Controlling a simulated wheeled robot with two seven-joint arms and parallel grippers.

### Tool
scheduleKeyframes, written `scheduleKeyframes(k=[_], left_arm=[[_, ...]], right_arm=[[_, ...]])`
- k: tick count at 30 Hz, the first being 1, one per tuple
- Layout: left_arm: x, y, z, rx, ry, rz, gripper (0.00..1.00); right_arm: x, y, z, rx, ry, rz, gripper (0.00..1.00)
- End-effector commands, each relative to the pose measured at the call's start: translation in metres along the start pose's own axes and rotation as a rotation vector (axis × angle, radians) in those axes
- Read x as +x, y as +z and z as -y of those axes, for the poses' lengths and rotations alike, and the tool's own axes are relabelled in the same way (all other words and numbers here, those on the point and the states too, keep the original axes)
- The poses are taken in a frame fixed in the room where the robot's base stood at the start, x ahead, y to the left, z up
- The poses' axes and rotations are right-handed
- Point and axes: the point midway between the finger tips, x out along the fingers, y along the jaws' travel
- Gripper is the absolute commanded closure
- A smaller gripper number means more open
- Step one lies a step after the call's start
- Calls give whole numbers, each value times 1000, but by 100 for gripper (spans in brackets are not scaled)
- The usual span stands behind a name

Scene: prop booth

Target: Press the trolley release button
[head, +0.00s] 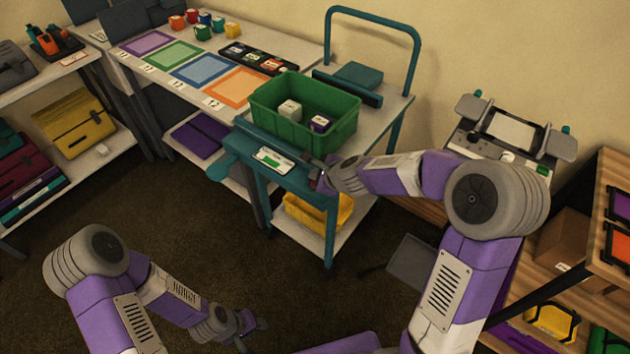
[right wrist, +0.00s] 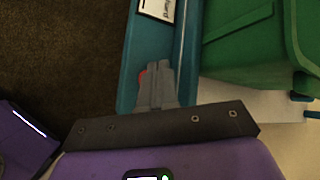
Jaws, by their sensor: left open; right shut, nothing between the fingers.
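The teal trolley (head: 262,178) stands in the middle of the head view, with a green crate (head: 262,108) on its top. A label plate (head: 273,160) is on the trolley's near edge. My right gripper (head: 320,180) is shut and empty at the right end of that edge. In the right wrist view its closed fingers (right wrist: 157,80) lie over the teal edge. A small red part, likely the button (right wrist: 141,76), shows beside the fingertips, mostly hidden by them. I cannot tell whether they touch or whether it is pressed. My left gripper (head: 247,330) is open, low over the floor.
The crate holds a few small boxes (head: 290,110). A yellow bin (head: 318,212) sits on the trolley's lower shelf. A table with coloured mats (head: 203,70) stands behind to the left. A wooden shelf (head: 600,190) stands at the right. Floor left of the trolley is clear.

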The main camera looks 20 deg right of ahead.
Motion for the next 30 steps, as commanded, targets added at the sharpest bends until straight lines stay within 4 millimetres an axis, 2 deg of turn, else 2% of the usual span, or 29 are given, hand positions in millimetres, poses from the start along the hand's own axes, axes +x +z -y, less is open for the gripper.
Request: scheduleKeyframes(k=[7, 20, 30], left_arm=[[-7, 0, -2, 0, 0, 0, 57], [-45, 2, -17, 0, 0, 0, 57], [-45, 2, -17, 0, 0, 0, 57]], right_arm=[[-5, 4, 4, 0, -1, 0, 100], [-35, 26, 26, -1, -1, 1, 100], [-35, 26, 25, -1, 0, 0, 100]])
